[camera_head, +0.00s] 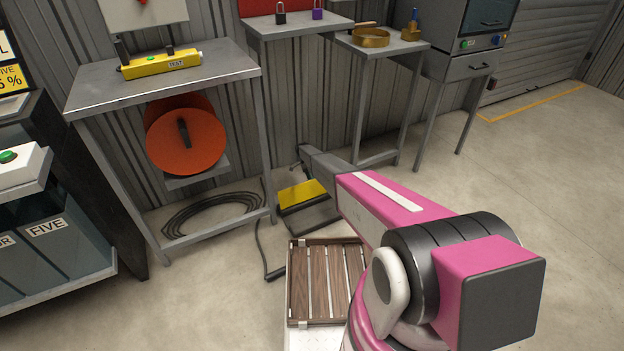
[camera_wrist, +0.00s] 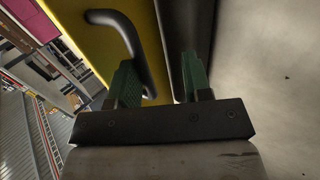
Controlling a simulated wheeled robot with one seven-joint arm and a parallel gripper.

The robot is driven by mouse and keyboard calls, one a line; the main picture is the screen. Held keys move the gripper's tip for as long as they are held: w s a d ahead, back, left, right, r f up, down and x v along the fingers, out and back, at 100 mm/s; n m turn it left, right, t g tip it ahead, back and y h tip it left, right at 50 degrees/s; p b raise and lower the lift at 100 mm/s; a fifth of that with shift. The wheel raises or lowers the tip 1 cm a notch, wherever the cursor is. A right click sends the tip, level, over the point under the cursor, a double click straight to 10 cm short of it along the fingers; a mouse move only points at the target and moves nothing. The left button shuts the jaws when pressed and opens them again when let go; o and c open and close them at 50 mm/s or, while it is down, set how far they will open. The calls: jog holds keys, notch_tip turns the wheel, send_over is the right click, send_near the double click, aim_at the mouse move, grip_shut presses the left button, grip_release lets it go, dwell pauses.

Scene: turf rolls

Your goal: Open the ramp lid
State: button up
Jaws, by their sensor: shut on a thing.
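The ramp lid is a yellow panel with a dark edge (camera_head: 303,194), low near the floor in the head view, beyond my wooden-slatted base. My gripper (camera_head: 304,152) is at the lid's far side, at the end of my outstretched arm; its fingers are too small there to make out. In the wrist view the yellow lid (camera_wrist: 82,28) fills the upper middle, with a bent black handle (camera_wrist: 130,35) on it. My gripper's green fingers (camera_wrist: 160,82) stand on either side of the handle's lower end and are shut on it. The exact contact is partly hidden.
A grey table (camera_head: 165,77) with a yellow test device stands left of the lid, an orange reel (camera_head: 200,142) and coiled cable (camera_head: 212,214) below it. A black cable (camera_head: 262,250) lies near the lid. Another table (camera_head: 385,46) stands behind. The floor at right is clear.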

jog(key=shift+w, duration=0.1)
jog(key=s+a+r, duration=0.7)
jog(key=a+r, duration=0.2)
jog(key=r, duration=0.2)
jog(key=shift+s, duration=0.3)
jog(key=s+d+r+n+t+y, duration=0.1)
jog(key=s+d+r+n+t, duration=0.1)
jog(key=s+d+r+n, duration=0.2)
jog(key=s+d+r+n+t+y, duration=0.1)
jog(key=s+d+r+n+t, duration=0.2)
jog(key=s+d+r, duration=0.8)
jog(key=s+d+r+n+t+y, duration=0.2)
jog(key=s+d+r+n, duration=0.3)
jog(key=s+r, duration=1.3)
jog(key=s+d+t, duration=0.1)
jog(key=s+d, duration=0.2)
jog(key=s, duration=0.6)
jog(key=shift+d+n, duration=0.25)
jog(key=shift+n, duration=0.15)
